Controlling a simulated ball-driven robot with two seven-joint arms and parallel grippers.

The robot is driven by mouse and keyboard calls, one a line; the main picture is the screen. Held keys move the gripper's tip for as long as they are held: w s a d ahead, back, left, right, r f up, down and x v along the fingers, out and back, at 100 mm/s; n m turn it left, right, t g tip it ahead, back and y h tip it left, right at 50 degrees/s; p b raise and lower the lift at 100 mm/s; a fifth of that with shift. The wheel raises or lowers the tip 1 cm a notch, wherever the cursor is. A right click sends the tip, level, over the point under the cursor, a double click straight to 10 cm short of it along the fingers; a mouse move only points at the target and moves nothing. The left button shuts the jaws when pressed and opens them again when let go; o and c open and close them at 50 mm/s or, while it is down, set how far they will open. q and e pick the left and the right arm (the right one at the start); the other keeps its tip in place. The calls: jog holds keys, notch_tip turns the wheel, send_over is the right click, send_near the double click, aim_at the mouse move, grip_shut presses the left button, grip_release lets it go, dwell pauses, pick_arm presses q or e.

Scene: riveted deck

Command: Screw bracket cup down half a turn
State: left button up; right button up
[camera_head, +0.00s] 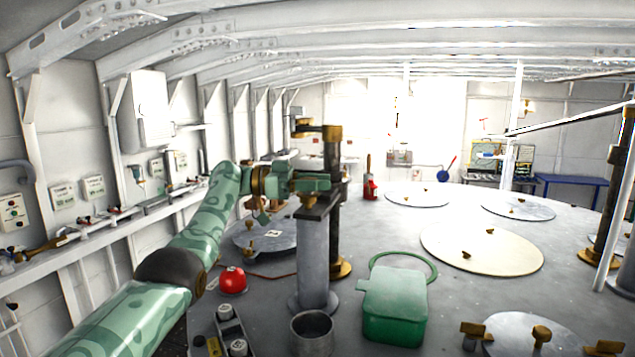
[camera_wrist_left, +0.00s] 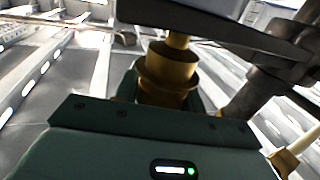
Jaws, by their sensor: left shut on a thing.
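The brass bracket cup (camera_wrist_left: 168,75) shows in the left wrist view as a stepped round piece with a wide collar, next to a dark flat plate (camera_wrist_left: 205,12) at the top of the picture. My left gripper (camera_wrist_left: 166,100) is shut on it, with the collar between the fingers. In the head view my left gripper (camera_head: 314,184) reaches in from the left just above the dark top of a grey post (camera_head: 313,255). A little brass (camera_head: 308,200) shows under the jaws; most of the cup is hidden there. My right gripper is not in view.
A brass-and-dark column (camera_head: 333,225) stands close behind the post. A green box (camera_head: 395,308), an open grey can (camera_head: 311,332) and a red dome (camera_head: 232,280) stand nearby on the deck. Round hatch covers (camera_head: 480,250) lie to the right. A shelf runs along the left wall.

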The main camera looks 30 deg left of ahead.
pick_arm(q)
jog(key=shift+a+r, duration=0.1)
jog(key=shift+r, duration=0.3)
jog(key=o, duration=0.8)
jog(key=shift+o, duration=0.8)
jog(key=shift+f, duration=0.2)
jog(key=shift+a, duration=0.1)
jog(key=shift+s+a+f+b, duration=0.1)
jog(key=shift+s+a+b, duration=0.1)
jog(key=shift+a+b, duration=0.15)
jog(key=b+v, duration=0.1)
jog(key=v, duration=0.2)
jog(key=p+v, duration=0.1)
jog(key=v, duration=0.2)
jog(key=shift+s+a+p, duration=0.25)
jog(key=shift+p, duration=0.15)
